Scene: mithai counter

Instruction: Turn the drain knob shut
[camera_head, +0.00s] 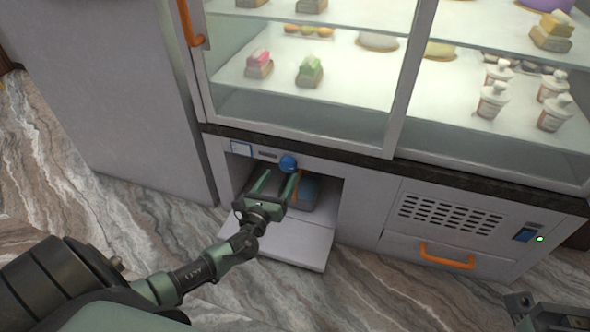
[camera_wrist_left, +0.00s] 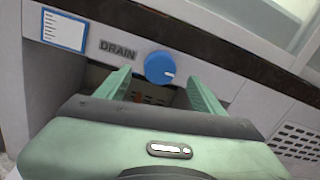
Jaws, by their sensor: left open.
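The drain knob (camera_head: 288,163) is a round blue dial with a white mark on the front of the display case, just above an open recess. In the left wrist view the knob (camera_wrist_left: 159,68) sits right of the word DRAIN, its white mark pointing to the right. My left gripper (camera_head: 282,176) is open just below and in front of the knob. In the left wrist view the two green fingers (camera_wrist_left: 160,85) stand apart, left and right of the knob; I cannot tell whether they touch it. At the lower right of the head view, part of my right gripper (camera_head: 530,305) shows.
The open recess (camera_head: 325,190) below the knob holds a blue-grey item (camera_head: 308,192), with a flap (camera_head: 290,245) lowered in front. A vent grille (camera_head: 440,215) and a drawer with an orange handle (camera_head: 447,257) are to the right. Glass shelves with sweets and bottles are above.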

